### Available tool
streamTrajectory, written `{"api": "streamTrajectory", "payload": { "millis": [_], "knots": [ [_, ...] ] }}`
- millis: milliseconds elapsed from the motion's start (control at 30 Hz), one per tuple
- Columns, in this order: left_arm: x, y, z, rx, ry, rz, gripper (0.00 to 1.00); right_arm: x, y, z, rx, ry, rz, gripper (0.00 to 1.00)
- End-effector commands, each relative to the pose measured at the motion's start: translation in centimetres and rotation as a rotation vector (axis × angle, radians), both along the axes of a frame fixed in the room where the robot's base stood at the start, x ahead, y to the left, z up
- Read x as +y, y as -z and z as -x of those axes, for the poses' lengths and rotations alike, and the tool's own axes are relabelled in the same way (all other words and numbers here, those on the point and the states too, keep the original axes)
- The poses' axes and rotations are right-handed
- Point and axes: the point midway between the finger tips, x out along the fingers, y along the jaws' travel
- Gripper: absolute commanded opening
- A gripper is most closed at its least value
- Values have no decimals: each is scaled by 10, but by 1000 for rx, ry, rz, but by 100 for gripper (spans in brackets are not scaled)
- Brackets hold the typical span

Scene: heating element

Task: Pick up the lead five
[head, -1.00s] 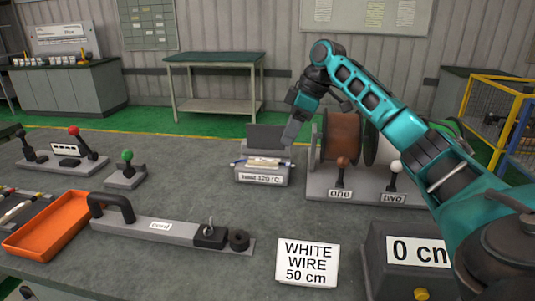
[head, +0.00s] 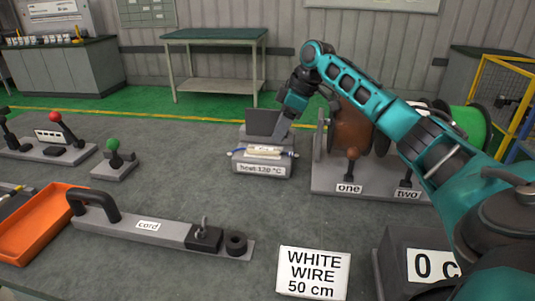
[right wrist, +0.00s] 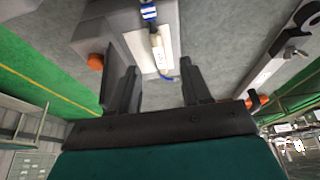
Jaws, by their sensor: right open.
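A lead (head: 264,152) with a white middle and blue wire at its end lies across the heater (head: 262,170) marked "heat 120 °C". It also shows in the right wrist view (right wrist: 158,45), with a small label too small to read, so I cannot confirm it is lead five. My right gripper (head: 281,131) is at the heater's right back side, above the lead. In the right wrist view the gripper (right wrist: 162,80) is open, with two dark fingers apart and nothing between the tips; the lead lies beyond them. My left gripper is not in view.
A stand with wire spools and levers (head: 348,187) marked "one" and "two" is right of the heater. A cord bar (head: 150,228), an orange tray (head: 40,222) and a "WHITE WIRE 50 cm" sign (head: 313,272) are in front. A green-knobbed lever (head: 113,160) stands left; bench between is clear.

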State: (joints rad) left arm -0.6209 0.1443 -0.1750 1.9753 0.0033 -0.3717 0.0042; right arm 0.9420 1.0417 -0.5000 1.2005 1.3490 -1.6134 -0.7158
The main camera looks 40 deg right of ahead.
Motion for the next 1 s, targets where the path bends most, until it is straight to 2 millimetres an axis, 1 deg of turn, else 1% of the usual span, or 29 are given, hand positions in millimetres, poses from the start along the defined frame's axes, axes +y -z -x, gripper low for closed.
{"api": "streamTrajectory", "payload": {
  "millis": [33, 167, 400, 500, 767, 1000],
  "knots": [
    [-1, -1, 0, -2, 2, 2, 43, 1, 5, -1, 1, 0, 0, 48],
    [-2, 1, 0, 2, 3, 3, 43, 2, 13, -4, 0, 0, 0, 48],
    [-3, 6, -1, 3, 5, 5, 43, 8, 46, -13, 1, -1, 0, 48],
    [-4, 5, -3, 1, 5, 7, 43, 11, 54, -16, 0, 0, 0, 48],
    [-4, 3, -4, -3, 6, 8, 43, 11, 57, -17, -1, 0, 1, 48],
    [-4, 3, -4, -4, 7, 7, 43, 11, 56, -17, -1, 0, 1, 26]
  ]
}}
